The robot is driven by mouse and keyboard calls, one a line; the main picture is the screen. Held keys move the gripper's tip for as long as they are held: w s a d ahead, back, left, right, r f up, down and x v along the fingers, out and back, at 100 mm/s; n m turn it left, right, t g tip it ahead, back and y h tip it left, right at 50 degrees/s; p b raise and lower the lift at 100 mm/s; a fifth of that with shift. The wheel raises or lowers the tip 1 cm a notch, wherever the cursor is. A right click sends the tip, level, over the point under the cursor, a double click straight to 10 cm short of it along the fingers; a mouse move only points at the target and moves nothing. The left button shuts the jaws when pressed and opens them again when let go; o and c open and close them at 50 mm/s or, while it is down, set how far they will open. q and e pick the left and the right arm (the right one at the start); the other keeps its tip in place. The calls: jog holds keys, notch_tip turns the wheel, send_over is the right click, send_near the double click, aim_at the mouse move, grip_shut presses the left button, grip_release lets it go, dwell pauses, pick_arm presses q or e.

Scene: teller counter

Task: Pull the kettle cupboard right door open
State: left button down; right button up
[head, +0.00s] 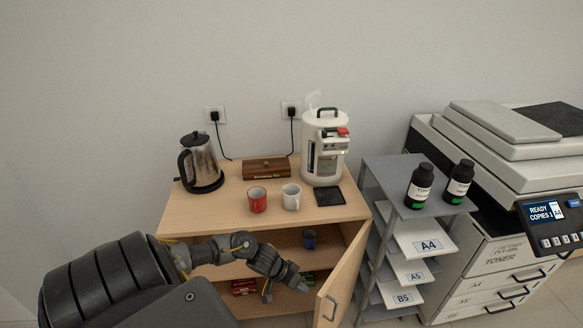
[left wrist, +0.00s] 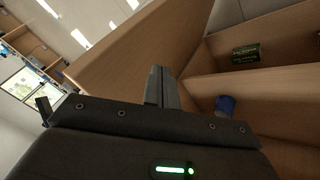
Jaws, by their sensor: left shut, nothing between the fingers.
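The kettle cupboard (head: 190,216) stands against the wall with its front open. Its right door (head: 345,275) is swung outward at the right, with a metal handle (head: 328,308) on its outer face. My left gripper (head: 268,296) is shut and empty, in front of the cupboard opening and left of the door. In the left wrist view the shut fingers (left wrist: 162,88) point toward the door panel (left wrist: 130,50). I cannot tell whether they touch it. The cupboard's left door is hidden behind my left arm. My right gripper is in neither view.
A blue cup (head: 309,239) is on the inner shelf. A paper rack (head: 400,225) stands close at the right.

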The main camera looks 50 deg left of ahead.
pick_arm(q)
jog(key=d, duration=0.1)
jog(key=d+p, duration=0.1)
jog(key=d, duration=0.2)
jog(key=shift+w, duration=0.35)
